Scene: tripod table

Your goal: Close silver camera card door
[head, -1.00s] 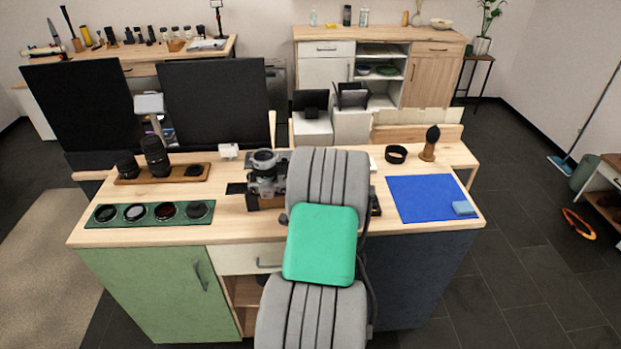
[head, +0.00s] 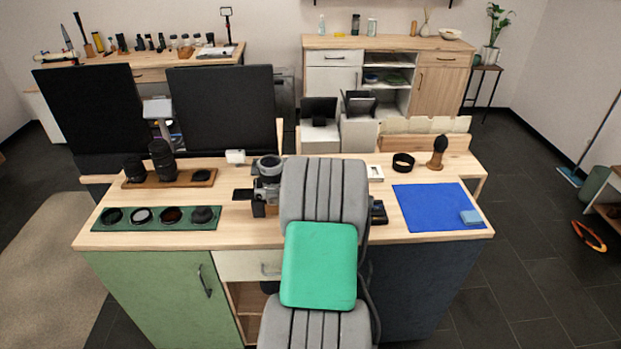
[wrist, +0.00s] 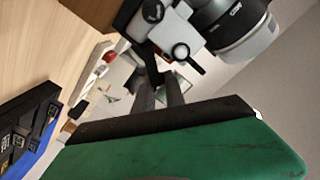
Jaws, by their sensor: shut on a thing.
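The silver camera (head: 266,181), with a black and silver lens, stands on the table behind my arm, which covers its right side in the head view. In the wrist view the camera (wrist: 172,38) is at the top, its lens pointing right. My gripper (wrist: 160,85) shows there as two dark, nearly parallel fingers with a narrow gap, reaching up to the camera's near edge. It is shut on part of the camera. I cannot make out the card door or how far open it is. The head view hides my gripper behind my arm.
On the wooden table (head: 335,236), a green tray of filters (head: 100,230) and a lens board (head: 128,184) lie left. A blue mat (head: 430,205), black ring (head: 403,162) and brush (head: 437,153) are right. A dark item (head: 379,212) sits close right of my arm.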

